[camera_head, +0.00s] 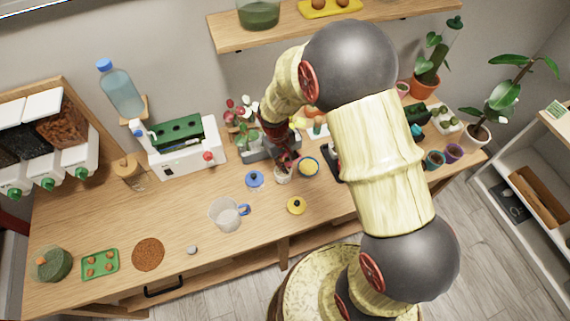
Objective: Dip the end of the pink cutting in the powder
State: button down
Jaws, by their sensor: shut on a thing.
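My gripper (284,160) points down over the worktop at the back middle, shut on a thin thing that is too small and covered to make out well; I take it as the pink cutting. Its lower end is right at the mouth of a small pale open jar (283,176); I cannot tell whether it is inside or just above. A second open jar (308,167), blue-rimmed with tan contents, stands just to the right. Which one holds the powder is not clear. Red, pink and white cuttings (238,106) stand in a grey rack (256,153) behind left.
A blue lid (255,179) and a yellow lid (297,206) lie nearby on the wooden worktop (200,210). A clear jug (226,214) stands left of them. A white machine (187,148) stands at the back left. My arm covers the worktop's right middle.

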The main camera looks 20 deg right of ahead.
jog(key=shift+f+b, duration=0.4)
jog(key=shift+f, duration=0.25)
dwell(1.4)
jog(key=shift+r, duration=0.1)
jog(key=shift+r+p, duration=2.35)
jog(key=shift+r, duration=1.1)
jog(key=shift+s, duration=0.1)
